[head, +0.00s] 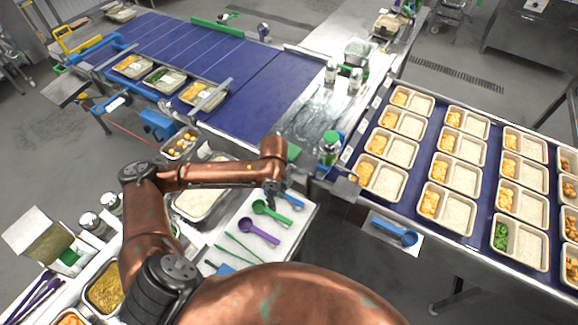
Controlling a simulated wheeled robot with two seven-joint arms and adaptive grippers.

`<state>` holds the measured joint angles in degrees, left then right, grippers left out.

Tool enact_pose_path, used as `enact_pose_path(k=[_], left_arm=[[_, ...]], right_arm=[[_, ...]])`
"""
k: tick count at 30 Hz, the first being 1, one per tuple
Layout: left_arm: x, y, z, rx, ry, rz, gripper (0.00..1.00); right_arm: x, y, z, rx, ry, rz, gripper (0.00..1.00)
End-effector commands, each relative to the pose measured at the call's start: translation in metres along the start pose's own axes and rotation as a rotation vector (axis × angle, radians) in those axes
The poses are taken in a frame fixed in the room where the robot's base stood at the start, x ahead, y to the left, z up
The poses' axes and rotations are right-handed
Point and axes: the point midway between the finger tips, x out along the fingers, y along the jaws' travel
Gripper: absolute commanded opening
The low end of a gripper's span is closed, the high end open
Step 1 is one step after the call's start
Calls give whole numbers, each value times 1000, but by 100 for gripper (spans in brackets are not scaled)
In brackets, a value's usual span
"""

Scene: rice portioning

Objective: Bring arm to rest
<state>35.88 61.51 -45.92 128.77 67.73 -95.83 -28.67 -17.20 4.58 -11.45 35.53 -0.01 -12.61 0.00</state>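My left arm, copper coloured, comes in from the left and bends across the steel tray of rice (198,203). My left gripper (272,196) is a small dark shape at the arm's end, pointing down over the white board (232,226) beside the green scoop. The wrist hides most of it, and its fingers are too small to tell open from shut. My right gripper is not in view.
A green scoop (268,211), a purple scoop (258,232) and green tongs (242,247) lie on the board. Right, a blue conveyor (408,213) carries several filled trays. A blue scoop (397,233) lies at its near edge.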

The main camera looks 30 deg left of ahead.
Motion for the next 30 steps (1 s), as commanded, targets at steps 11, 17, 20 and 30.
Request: enact_pose_path(k=[11,17,20,30], left_arm=[[52,1,-1,-1,2,4,32],[90,2,0,-1,1,5,32],[108,1,0,-1,0,4,32],[96,0,0,1,0,-1,32]], right_arm=[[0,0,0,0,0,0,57],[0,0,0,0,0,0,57],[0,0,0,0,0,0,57],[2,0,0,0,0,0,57]])
